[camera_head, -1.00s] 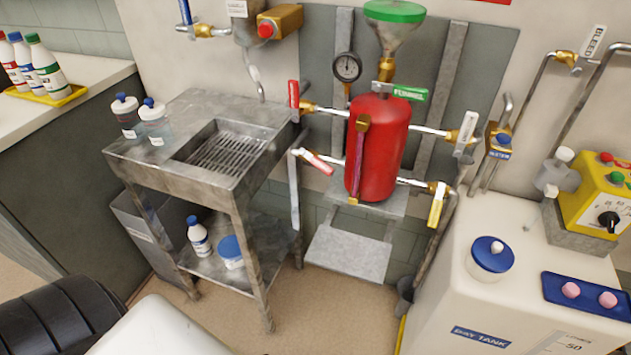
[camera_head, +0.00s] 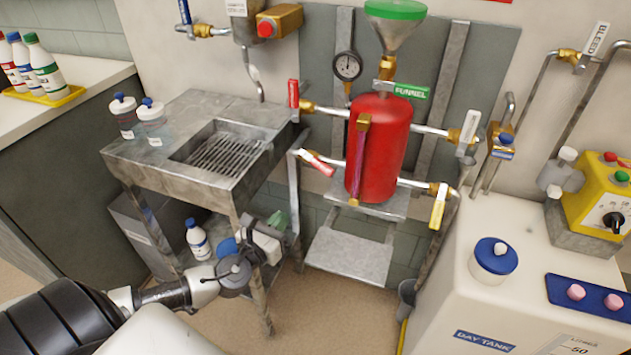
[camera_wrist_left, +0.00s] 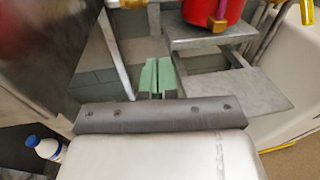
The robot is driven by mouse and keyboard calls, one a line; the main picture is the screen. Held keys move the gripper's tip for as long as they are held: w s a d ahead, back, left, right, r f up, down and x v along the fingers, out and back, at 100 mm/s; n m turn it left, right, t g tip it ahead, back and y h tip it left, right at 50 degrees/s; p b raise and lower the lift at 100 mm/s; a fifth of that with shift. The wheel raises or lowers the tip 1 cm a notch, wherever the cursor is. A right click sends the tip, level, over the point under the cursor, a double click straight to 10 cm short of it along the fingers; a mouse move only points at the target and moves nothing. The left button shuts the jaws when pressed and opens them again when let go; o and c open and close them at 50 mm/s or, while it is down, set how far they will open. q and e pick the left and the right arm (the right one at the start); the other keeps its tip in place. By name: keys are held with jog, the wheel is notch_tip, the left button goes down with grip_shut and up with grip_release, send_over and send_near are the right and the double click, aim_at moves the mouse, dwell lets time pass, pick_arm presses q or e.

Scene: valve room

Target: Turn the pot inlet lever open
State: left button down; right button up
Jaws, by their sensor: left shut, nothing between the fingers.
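The red pot (camera_head: 379,150) is mounted on the wall, with its lower end in the wrist view (camera_wrist_left: 212,8). Several levers surround it: an upright red one (camera_head: 293,93) upper left, a slanted red one (camera_head: 318,163) lower left, a white one (camera_head: 467,132) upper right, a yellow one (camera_head: 437,207) lower right, and a green funnel lever (camera_head: 411,93) on top. I cannot read which is the inlet. My left gripper (camera_head: 281,224) is below the lower-left lever, apart from it; its green fingers are shut and empty in the wrist view (camera_wrist_left: 158,77). The right gripper is out of view.
A metal sink stand (camera_head: 150,165) is at left, its front leg close to my left arm. A bottle (camera_head: 198,240) stands on its lower shelf. A grey step (camera_head: 350,257) lies under the pot. The white day tank (camera_head: 440,300) is at right.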

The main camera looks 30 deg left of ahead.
pick_arm(q)
jog(key=m+h, duration=0.2)
jog(key=m, duration=0.3)
send_near(328, 169)
jog(key=w+a+f, duration=0.1)
jog(key=w+f, duration=0.3)
jog(key=shift+w+d+r+p, duration=0.25)
jog(key=shift+w+r+p, duration=0.8)
jog(key=shift+w+p, duration=0.15)
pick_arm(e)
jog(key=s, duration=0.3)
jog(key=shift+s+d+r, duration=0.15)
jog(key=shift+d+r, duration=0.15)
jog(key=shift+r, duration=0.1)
pick_arm(q)
jog(key=n+y+p, duration=0.1)
jog(key=w+d+r+n+y+p, duration=0.1)
jog(key=n, duration=0.1)
jog(key=shift+r, duration=0.2)
jog(key=n+y, duration=0.1)
jog(key=n+y+p, duration=0.1)
jog(key=w+n+y, duration=0.1)
jog(key=shift+w+d+r+n, duration=0.15)
jog(key=shift+d+r+n, duration=0.15)
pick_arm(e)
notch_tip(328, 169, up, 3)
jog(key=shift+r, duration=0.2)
